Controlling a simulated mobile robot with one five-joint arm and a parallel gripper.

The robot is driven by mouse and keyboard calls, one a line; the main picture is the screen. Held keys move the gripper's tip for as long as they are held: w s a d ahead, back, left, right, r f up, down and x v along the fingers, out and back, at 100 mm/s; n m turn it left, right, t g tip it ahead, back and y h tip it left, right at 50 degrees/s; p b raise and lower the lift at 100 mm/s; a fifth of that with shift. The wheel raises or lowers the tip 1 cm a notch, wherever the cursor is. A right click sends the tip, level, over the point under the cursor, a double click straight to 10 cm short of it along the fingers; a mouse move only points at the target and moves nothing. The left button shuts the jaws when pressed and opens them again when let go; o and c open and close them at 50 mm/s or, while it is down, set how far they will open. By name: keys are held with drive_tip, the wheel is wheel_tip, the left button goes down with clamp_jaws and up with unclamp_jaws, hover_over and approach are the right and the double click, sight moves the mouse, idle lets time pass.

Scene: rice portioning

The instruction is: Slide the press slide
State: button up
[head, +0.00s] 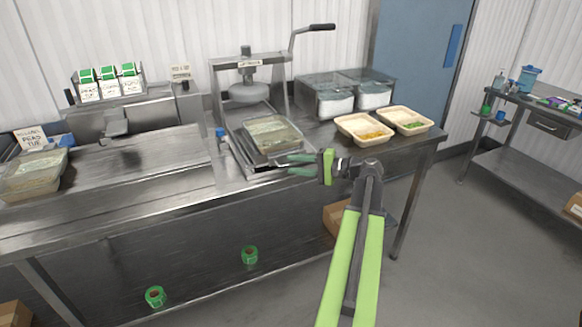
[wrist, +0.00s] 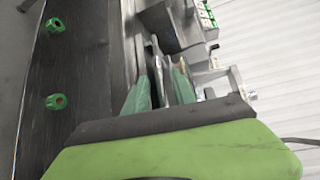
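The press (head: 250,62) stands on the steel counter, a metal frame with a round plate and a long lever at its top right. Its slide (head: 236,150) is a metal tray that sticks out toward the front of the counter. A clear container with pale contents (head: 271,134) sits on the slide. My gripper (head: 289,164) is at the slide's front right, its green fingers apart. In the wrist view the fingers (wrist: 160,92) also stand apart, with thin grey metal edges showing between them. I cannot tell whether either finger touches the slide.
Two cream trays (head: 363,129) (head: 405,121) with food are right of the press, before clear lidded bins (head: 327,96). A labelled clear container (head: 35,172) is at far left. Green rolls (head: 155,296) (head: 249,255) are under the counter. The counter (head: 140,165) left of the press is mostly clear.

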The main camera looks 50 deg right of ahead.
drive_tip(key=shift+x, duration=0.95)
clamp_jaws()
idle(0.7)
